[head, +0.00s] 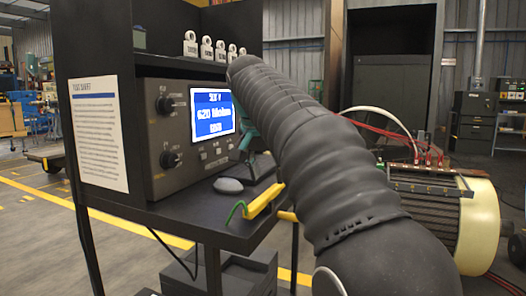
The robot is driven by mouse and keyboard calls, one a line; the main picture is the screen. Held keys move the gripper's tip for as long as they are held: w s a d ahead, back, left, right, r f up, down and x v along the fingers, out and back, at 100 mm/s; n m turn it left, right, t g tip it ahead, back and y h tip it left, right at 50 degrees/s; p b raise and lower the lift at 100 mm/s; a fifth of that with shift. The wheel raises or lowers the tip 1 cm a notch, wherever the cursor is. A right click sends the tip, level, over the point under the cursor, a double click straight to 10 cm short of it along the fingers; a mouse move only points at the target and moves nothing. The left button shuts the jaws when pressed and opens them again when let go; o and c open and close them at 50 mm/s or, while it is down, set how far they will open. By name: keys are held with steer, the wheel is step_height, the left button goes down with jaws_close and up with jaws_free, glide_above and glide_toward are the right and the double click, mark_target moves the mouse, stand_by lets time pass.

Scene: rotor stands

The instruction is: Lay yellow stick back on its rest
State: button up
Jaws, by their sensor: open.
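A yellow stick (264,201) with a green hooked end lies at the front right edge of the dark bench shelf, slanting up to the right. Its right end is close to my arm, and I cannot tell whether part of it is hidden. My gripper (246,146) is open and shows only in part, as teal finger pieces in front of the instrument, above and behind the stick. My arm covers much of it. It appears apart from the stick. I cannot make out the rest clearly; a small dark stand is partly visible below the gripper.
The instrument (172,150) with a lit blue screen stands on the shelf (185,212), with a grey rounded object (228,186) in front. A cream motor (478,225) with red leads is right of my arm. Floor at left is open.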

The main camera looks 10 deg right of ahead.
steer(key=v, duration=0.7)
steer(key=s+d+f+n+t+y, duration=0.1)
steer(key=s+f+n, duration=0.2)
steer(key=s+f, duration=1)
steer(key=s+d+f+n+y+p, duration=0.1)
steer(key=s+f+n, duration=0.3)
steer(key=s+f, duration=0.9)
step_height(320, 180, down, 5)
steer(key=shift+s+d+f+t+y+p, duration=0.1)
steer(key=shift+s+d+t+y+p, duration=0.2)
steer(key=shift+s+d+t+y, duration=0.1)
